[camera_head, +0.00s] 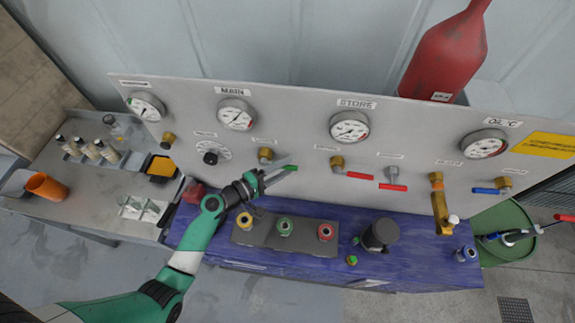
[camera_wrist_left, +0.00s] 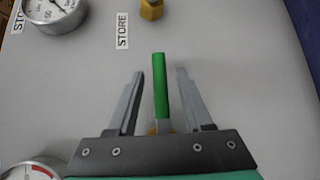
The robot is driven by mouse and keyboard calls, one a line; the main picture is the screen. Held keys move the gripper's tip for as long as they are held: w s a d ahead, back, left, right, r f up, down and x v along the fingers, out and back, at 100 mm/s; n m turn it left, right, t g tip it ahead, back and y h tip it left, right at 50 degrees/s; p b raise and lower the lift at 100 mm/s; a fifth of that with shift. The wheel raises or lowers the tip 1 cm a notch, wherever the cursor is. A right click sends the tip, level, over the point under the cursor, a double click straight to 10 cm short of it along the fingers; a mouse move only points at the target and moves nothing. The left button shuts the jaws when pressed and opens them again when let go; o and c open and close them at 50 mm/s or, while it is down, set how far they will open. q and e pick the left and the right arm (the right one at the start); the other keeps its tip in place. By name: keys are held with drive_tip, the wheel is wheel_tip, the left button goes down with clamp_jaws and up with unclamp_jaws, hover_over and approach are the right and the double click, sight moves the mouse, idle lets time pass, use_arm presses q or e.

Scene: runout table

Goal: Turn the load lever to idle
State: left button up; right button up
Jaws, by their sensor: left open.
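The load lever shows in the left wrist view as a bright green handle (camera_wrist_left: 160,85) standing out from a brass fitting mostly hidden behind the gripper body. In the head view its green end (camera_head: 291,168) shows just right of a brass valve (camera_head: 265,155) on the grey panel, below a small unreadable label. My left gripper (camera_head: 277,174) is open in front of it. In the left wrist view the fingers (camera_wrist_left: 158,90) stand on either side of the handle, with gaps on both sides. I cannot see contact. My right gripper is not in view.
Red-handled valves (camera_head: 360,175) and a blue-handled valve (camera_head: 485,190) sit further right on the panel. Several gauges (camera_head: 349,126) line its top. Below, a block with coloured fittings (camera_head: 284,227) and a dark canister (camera_head: 380,235) stand on the blue bench (camera_head: 210,250).

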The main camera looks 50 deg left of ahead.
use_arm(q)
drive_tip(key=shift+w+d+f, duration=0.1)
drive_tip(key=shift+w, duration=0.55)
clamp_jaws()
idle(0.9)
